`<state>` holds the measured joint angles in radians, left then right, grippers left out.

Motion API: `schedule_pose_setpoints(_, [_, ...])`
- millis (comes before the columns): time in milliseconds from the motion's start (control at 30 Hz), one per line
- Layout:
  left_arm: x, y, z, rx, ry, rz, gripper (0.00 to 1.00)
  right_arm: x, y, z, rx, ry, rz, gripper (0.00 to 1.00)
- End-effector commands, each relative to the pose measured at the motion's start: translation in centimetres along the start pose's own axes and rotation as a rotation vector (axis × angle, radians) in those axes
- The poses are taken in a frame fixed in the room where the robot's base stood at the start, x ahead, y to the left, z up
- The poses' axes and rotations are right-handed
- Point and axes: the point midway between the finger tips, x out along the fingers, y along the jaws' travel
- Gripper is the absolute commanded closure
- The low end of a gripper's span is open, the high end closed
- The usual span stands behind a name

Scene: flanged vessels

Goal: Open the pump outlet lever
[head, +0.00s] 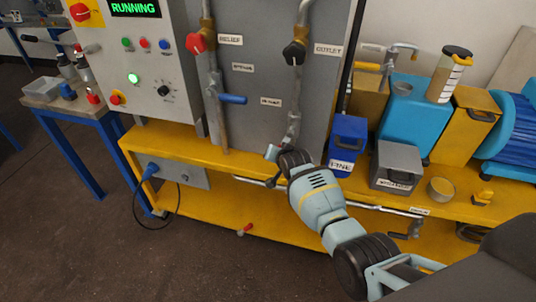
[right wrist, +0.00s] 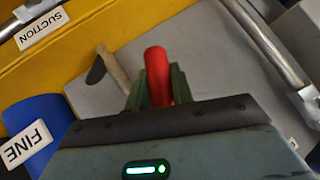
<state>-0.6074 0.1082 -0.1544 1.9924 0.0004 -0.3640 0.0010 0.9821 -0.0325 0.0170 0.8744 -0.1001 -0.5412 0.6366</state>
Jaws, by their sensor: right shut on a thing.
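My right gripper (head: 279,158) reaches in from the lower right of the head view to the foot of a vertical pipe (head: 293,128) on the grey panel. In the right wrist view its two green fingers (right wrist: 157,88) are shut on a red lever handle (right wrist: 156,64). The handle points away from the gripper over a grey surface. The gripper hides most of this lever in the head view, and I cannot read a label on it. My left gripper is not in view.
A blue FINE box (head: 347,142) and a grey box (head: 397,166) stand right of the gripper. A yellow frame (head: 215,165) runs below.

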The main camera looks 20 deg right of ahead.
Motion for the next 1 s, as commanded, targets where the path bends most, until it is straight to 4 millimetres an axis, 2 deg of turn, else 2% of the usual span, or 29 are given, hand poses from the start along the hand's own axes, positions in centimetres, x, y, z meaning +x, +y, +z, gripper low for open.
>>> schedule_pose_setpoints(133, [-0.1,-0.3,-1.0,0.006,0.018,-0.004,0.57,-0.2,1.6,-0.6,-0.092,-0.024,0.091,1.0])
schedule_pose_setpoints(400, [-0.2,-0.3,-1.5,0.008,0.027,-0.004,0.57,-0.6,3.5,-0.7,-0.229,-0.063,0.226,1.0])
schedule_pose_setpoints(1000, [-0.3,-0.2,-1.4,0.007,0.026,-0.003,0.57,-1.1,4.8,-0.8,-0.332,-0.092,0.331,1.0])
